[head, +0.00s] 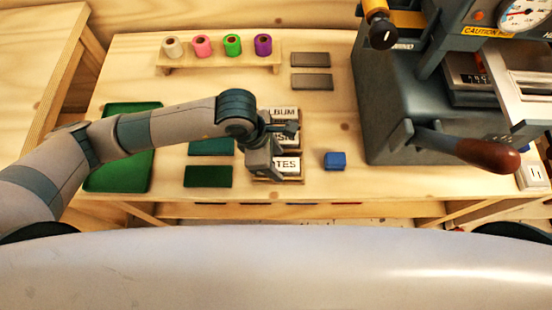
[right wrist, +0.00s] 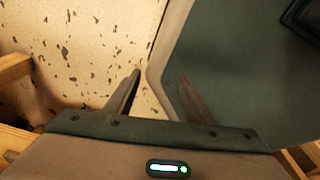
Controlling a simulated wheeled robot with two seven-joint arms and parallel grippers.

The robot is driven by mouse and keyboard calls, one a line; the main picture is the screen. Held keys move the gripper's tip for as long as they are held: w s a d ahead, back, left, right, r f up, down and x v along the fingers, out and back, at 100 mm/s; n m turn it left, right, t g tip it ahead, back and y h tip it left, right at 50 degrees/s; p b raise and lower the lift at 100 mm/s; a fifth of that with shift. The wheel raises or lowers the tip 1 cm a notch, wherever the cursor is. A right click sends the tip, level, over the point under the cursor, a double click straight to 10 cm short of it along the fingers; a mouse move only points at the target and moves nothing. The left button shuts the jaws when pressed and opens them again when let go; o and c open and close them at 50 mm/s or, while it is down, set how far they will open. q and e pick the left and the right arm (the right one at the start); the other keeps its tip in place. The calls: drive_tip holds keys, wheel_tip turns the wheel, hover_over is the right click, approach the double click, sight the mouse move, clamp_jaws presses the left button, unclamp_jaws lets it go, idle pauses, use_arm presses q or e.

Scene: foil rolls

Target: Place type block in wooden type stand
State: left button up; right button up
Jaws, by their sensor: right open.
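The wooden type stand (head: 301,150) lies right of the middle of the table in the head view. White-faced type blocks sit in it: one reading "LBUM" (head: 284,113) at the back, a partly hidden middle one (head: 291,138), and one reading "TES" (head: 287,164) at the front. My left gripper (head: 264,170) points down at the stand's left side, covering the left ends of the blocks. Its fingertips are hidden, so I cannot tell whether it holds a block. My right gripper (right wrist: 160,95) is open and empty in the right wrist view, above a speckled floor.
A grey press (head: 400,110) with a brown-knobbed lever stands to the right. A small blue block (head: 335,160) lies between stand and press. Foil rolls (head: 232,45) stand on a rack at the back.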

drive_tip(key=shift+s, duration=0.1)
use_arm(q)
drive_tip(key=shift+r+p, duration=0.3)
drive_tip(key=shift+p, duration=0.1)
drive_tip(key=shift+a+r, duration=0.15)
drive_tip(key=shift+r, duration=0.4)
drive_tip(key=b+v, duration=0.1)
drive_tip(key=v, duration=0.2)
drive_tip(key=shift+b+v, duration=0.35)
drive_tip(key=shift+v, duration=0.45)
drive_tip(key=b+v, duration=0.1)
drive_tip(key=v, duration=0.5)
drive_tip(key=shift+r, duration=0.25)
use_arm(e)
drive_tip(key=w+a+t, duration=0.2)
drive_tip(key=w+a, duration=0.1)
drive_tip(key=w, duration=0.4)
drive_tip(key=shift+w+y, duration=0.15)
drive_tip(key=shift+y, duration=0.15)
use_arm(q)
drive_tip(key=shift+s, duration=0.15)
